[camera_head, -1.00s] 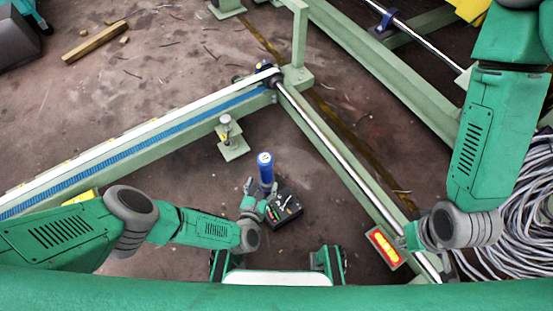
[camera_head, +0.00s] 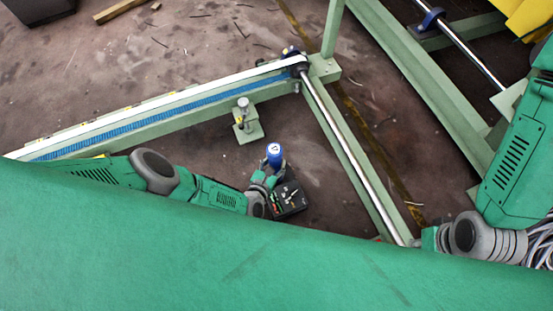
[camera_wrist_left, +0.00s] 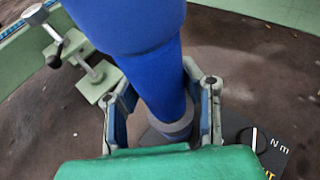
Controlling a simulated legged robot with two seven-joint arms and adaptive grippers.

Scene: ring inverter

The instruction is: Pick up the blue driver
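The blue driver (camera_head: 274,152) stands roughly upright in the head view, above the inner end of my left arm. Its blue body also fills the top centre of the left wrist view (camera_wrist_left: 150,60), with a grey collar lower down. My left gripper (camera_wrist_left: 162,112) has one finger on each side of the driver. A gap shows between the left finger and the driver, so the gripper looks open around it. In the head view the left gripper (camera_head: 268,176) partly hides the driver's lower part. My right gripper (camera_head: 432,238) is at the right, its fingers too unclear to judge.
A black box (camera_head: 290,200) with coloured marks lies beside the left gripper. A green frame beam with a blue strip (camera_head: 190,112) runs behind, and a steel rod (camera_head: 350,150) runs along the right. A small clamp post (camera_head: 244,118) stands behind the driver.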

